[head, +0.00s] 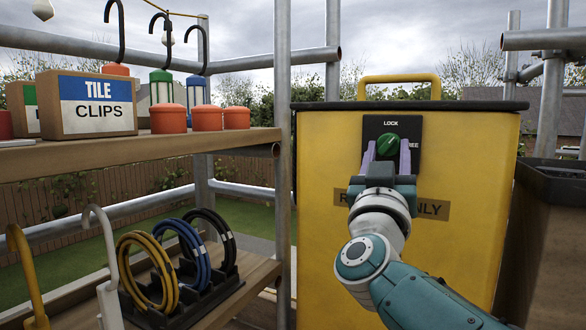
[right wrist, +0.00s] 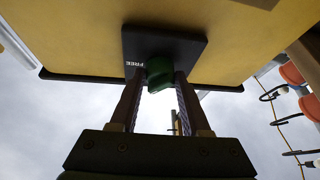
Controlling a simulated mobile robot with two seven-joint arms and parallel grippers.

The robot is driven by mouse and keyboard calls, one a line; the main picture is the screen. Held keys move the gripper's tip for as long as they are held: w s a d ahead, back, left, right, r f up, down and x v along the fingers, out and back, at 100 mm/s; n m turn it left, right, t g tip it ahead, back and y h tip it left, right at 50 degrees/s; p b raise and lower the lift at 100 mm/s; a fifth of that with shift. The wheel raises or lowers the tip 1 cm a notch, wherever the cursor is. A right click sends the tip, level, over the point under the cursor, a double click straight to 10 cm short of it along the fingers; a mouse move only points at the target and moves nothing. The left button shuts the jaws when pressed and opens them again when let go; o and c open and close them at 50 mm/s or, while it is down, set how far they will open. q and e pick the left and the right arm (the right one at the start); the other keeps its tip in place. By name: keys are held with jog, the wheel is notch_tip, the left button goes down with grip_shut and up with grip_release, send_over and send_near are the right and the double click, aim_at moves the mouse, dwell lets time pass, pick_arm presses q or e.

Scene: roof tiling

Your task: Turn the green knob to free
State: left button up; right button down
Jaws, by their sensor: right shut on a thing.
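The green knob (head: 388,144) sits on a black plate (head: 411,126) on the front of the yellow box (head: 330,150). The plate reads LOCK above the knob and FREE, partly hidden, to its right. My right gripper (head: 387,157) is shut on the knob, with one finger on each side. The knob's ridge looks tilted from upright; its exact setting is hard to tell. In the right wrist view the knob (right wrist: 159,74) lies between the fingertips, with FREE readable beside it. My left gripper is not in view.
A wooden shelf (head: 130,158) at left holds a tile clips box (head: 85,104) and orange-capped items. Below it are yellow, blue and black coils (head: 150,270) in a rack. A dark bin (head: 550,220) stands to the right. Scaffold poles frame the box.

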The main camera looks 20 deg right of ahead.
jog(key=shift+w+a+m+g+h+b, duration=0.1)
jog(key=shift+m+g+h+b, duration=0.65)
jog(key=shift+m+g+b, duration=1.35)
jog(key=shift+w+a+m+g+h+b, duration=0.15)
jog(key=shift+m+g+h+b, duration=0.8)
jog(key=shift+m, duration=2.2)
jog(key=shift+w+a+m+g+h+b, duration=0.1)
jog(key=shift+m+g+h+b, duration=0.65)
jog(key=shift+m+b, duration=1.55)
jog(key=shift+r+m+g+p, duration=0.1)
jog(key=shift+m+g+p, duration=0.25)
jog(key=shift+m+g, duration=0.1)
jog(key=shift+c, duration=2)
grip_release()
jog(key=shift+s, duration=0.1)
